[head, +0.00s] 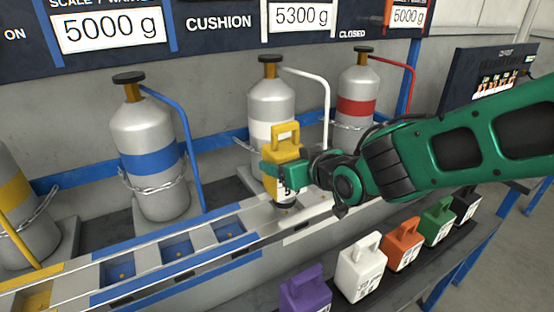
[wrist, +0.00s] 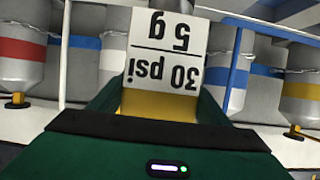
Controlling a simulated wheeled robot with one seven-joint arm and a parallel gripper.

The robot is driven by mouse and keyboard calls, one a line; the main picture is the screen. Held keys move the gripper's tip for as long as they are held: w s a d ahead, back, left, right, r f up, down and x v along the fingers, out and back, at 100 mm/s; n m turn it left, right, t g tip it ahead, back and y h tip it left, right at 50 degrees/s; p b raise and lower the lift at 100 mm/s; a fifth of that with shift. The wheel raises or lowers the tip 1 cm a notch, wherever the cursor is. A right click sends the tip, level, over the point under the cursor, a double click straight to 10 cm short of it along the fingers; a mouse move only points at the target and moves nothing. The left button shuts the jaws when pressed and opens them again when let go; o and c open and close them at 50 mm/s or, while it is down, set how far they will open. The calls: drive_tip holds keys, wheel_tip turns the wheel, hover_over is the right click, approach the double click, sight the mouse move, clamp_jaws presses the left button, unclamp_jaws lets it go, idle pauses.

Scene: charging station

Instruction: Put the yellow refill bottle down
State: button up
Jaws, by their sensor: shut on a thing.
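The yellow refill bottle (head: 284,150) is upright in my gripper (head: 282,180), in front of the white-banded cylinder. My gripper is shut on it from the right. Its dark bottom end is just above or touching the pale strip of the rail; I cannot tell which. In the wrist view, the yellow bottle (wrist: 158,107) sits between the green fingers, and its white label (wrist: 170,55) reads "30 psi 5 g" upside down.
Behind stand grey cylinders with blue (head: 153,160), white (head: 262,130) and red (head: 356,106) bands. Blue recessed pockets (head: 182,250) line the rail at left and look empty. Purple (head: 305,292), white (head: 361,270), orange (head: 402,246), green (head: 437,221) and black (head: 465,206) bottles stand on the front shelf.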

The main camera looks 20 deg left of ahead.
drive_tip(key=shift+w+d+f, duration=0.15)
drive_tip(key=shift+w, duration=0.35)
drive_tip(key=shift+f, duration=2.05)
drive_tip(key=o, duration=2.1)
drive_tip(key=shift+s+f, duration=0.1)
drive_tip(key=shift+f, duration=0.05)
drive_tip(key=v, duration=1.2)
drive_tip(key=shift+d, duration=0.1)
